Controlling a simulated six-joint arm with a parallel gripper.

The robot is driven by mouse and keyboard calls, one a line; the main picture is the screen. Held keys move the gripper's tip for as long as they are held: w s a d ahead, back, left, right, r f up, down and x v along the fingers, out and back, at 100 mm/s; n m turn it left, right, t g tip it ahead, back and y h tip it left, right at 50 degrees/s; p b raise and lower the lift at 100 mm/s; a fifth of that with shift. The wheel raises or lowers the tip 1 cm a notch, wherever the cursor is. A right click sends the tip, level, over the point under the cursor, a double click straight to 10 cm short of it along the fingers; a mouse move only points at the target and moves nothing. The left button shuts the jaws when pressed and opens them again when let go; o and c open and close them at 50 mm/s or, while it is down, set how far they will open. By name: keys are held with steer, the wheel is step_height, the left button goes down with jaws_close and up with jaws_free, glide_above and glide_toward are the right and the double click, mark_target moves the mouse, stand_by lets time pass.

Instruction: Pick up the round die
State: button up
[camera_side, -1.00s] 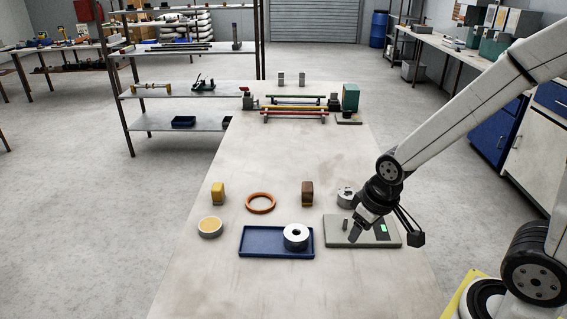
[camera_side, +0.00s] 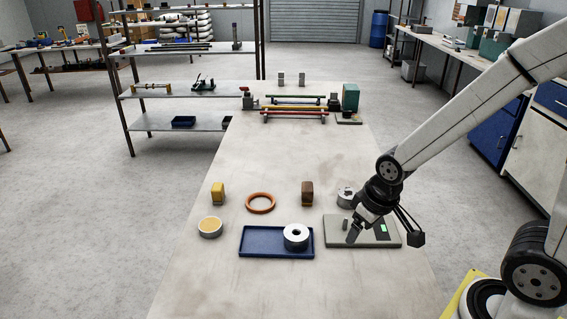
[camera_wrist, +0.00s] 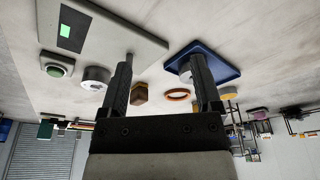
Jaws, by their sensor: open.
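A silver disc with a round centre hole (camera_side: 295,232), which looks like the round die, sits at the right end of a blue tray (camera_side: 262,252). Another silver round piece (camera_side: 345,192) stands behind the grey plate, partly hidden by my gripper in the side view. My gripper (camera_side: 357,232) is over the grey plate (camera_side: 345,242), to the right of the tray, open and empty. In the wrist view my gripper (camera_wrist: 162,60) has its fingers well apart. There the right finger partly covers the disc on the blue tray (camera_wrist: 229,72), and the other silver piece (camera_wrist: 93,76) is left of the fingers.
An orange ring (camera_side: 261,203), a yellow block (camera_side: 217,193), a brown block (camera_side: 307,193) and a round tan-topped cup (camera_side: 210,228) stand around the tray. A rack of coloured rods (camera_side: 293,108) is farther back. The middle of the table is clear.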

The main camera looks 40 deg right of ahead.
steer(key=shift+o, duration=0.6)
steer(key=w+d+f+n+g+h, duration=0.1)
steer(key=w+n+h, duration=0.1)
steer(key=n, duration=0.1)
steer(key=w+f+n+g+h, duration=0.1)
steer(key=w+n+g+h, duration=0.1)
steer(key=n, duration=0.2)
steer(key=w+d+f+n+g+h, duration=0.1)
steer(key=w+n+h, duration=0.1)
steer(key=w+n, duration=0.1)
steer(key=shift+d+f+n+g, duration=0.1)
steer(key=shift+d+n+g, duration=0.2)
steer(key=shift+g, duration=0.1)
steer(key=w+n+h, duration=0.3)
steer(key=w+h, duration=0.1)
steer(key=w, duration=0.1)
steer(key=w+n+h, duration=0.2)
steer(key=shift+w+d+n+t+h, duration=0.3)
steer(key=shift+w+d+h, duration=0.05)
steer(key=shift+d+h, duration=0.05)
steer(key=shift+w+a+n+h, duration=0.1)
steer(key=shift+w+n+h, duration=0.3)
steer(key=shift+w, duration=0.1)
